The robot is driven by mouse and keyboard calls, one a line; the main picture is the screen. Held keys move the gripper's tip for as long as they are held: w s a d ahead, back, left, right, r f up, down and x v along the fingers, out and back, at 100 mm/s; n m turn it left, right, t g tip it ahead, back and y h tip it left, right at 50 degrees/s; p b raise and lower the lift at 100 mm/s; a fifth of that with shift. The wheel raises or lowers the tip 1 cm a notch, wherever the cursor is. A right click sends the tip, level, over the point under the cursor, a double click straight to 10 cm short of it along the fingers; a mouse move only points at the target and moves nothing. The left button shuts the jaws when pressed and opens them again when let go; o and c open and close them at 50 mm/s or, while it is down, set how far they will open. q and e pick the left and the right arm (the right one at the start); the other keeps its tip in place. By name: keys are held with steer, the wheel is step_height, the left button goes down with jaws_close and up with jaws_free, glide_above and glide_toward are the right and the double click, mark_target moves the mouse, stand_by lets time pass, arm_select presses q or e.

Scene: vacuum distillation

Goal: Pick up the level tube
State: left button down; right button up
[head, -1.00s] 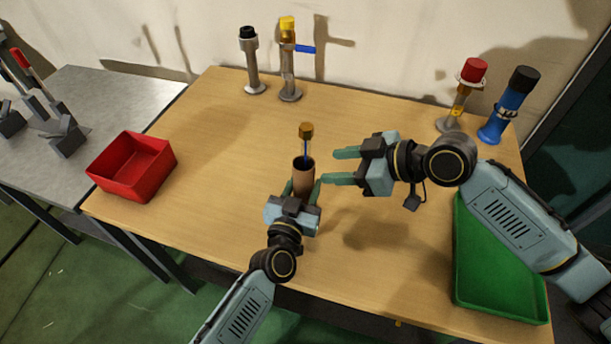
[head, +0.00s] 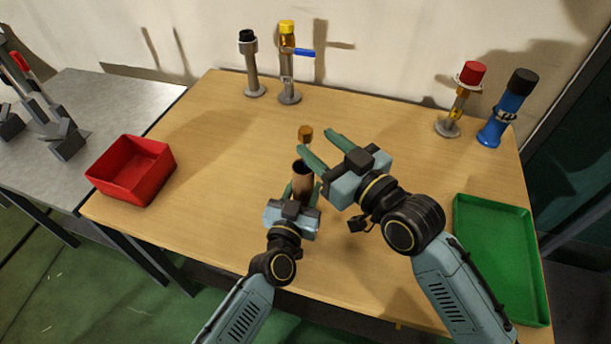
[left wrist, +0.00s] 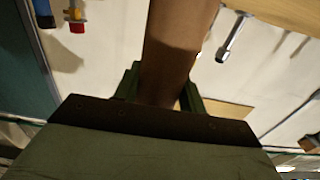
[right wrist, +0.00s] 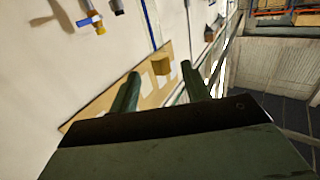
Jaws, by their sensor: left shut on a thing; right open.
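The level tube (head: 305,133), a thin blue stem with an amber cap, stands out of a brown cylinder (head: 302,177); in the head view its stem is largely hidden by a right finger. My left gripper (head: 303,188) is shut on the brown cylinder and holds it upright; the cylinder fills the gap between the fingers in the left wrist view (left wrist: 178,45). My right gripper (head: 318,147) is open beside the tube's top. In the right wrist view the amber cap (right wrist: 162,64) shows between the spread fingertips; I cannot tell whether they touch it.
A red bin (head: 132,170) is at the table's left and a green tray (head: 500,255) at its right. A black-capped tube (head: 251,68) and a yellow-capped valve piece (head: 288,70) stand at the back. A red-capped piece (head: 460,100) and a blue bottle (head: 507,108) stand back right.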

steer(key=x, duration=0.6)
steer(key=shift+w+a, duration=0.2)
steer(key=shift+a, duration=0.05)
jaws_close()
